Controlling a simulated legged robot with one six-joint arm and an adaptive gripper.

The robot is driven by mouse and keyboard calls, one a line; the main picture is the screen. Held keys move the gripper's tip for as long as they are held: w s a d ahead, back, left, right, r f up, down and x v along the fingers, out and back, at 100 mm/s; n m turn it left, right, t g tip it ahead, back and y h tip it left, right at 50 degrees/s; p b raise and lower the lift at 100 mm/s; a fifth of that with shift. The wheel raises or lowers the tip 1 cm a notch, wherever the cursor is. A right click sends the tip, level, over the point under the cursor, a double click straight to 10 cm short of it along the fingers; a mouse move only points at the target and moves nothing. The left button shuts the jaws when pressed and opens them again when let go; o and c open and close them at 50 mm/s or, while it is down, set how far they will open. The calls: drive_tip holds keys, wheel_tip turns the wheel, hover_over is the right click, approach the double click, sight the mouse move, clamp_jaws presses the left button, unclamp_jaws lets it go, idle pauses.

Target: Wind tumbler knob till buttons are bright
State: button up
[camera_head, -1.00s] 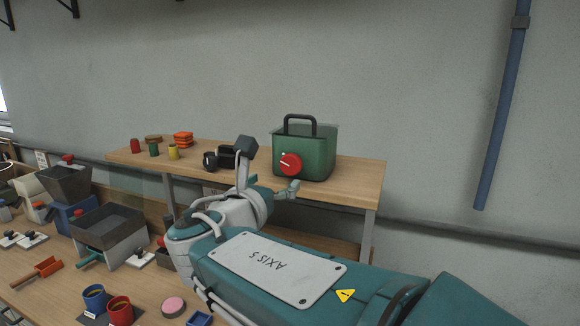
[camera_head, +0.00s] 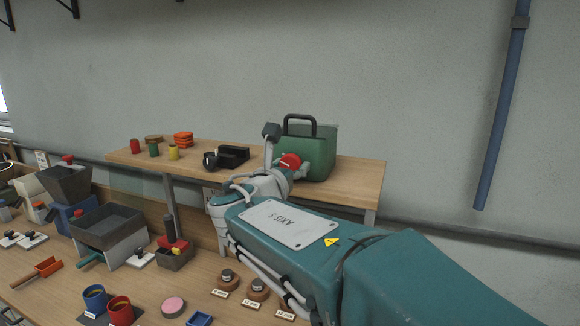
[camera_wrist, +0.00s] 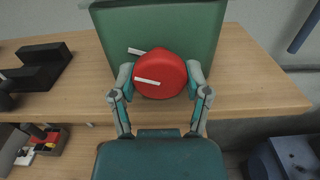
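The tumbler is a green box (camera_head: 322,152) with a dark handle, standing on the wooden shelf. Its round red knob (camera_head: 290,161) faces me, and in the wrist view the same knob (camera_wrist: 160,76) shows a pale bar lying nearly level, left of its middle. A white mark sits on the box just above and left of the knob. My gripper (camera_wrist: 160,74) has one finger at each side of the knob, with no clear gap visible. I cannot tell whether the fingers press on it. No buttons can be made out on the box.
A lower bench holds bins (camera_head: 108,226), mugs (camera_head: 95,297) and small parts. A blue pipe (camera_head: 500,110) runs down the wall at right.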

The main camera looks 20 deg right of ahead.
idle(0.4)
drive_tip(key=m, duration=0.6)
drive_tip(key=shift+w+a, duration=0.1)
drive_tip(key=m, duration=0.7)
drive_tip(key=shift+m, duration=0.4)
drive_tip(key=m, duration=1.2)
drive_tip(key=shift+f+m, duration=0.1)
drive_tip(key=shift+m, duration=0.3)
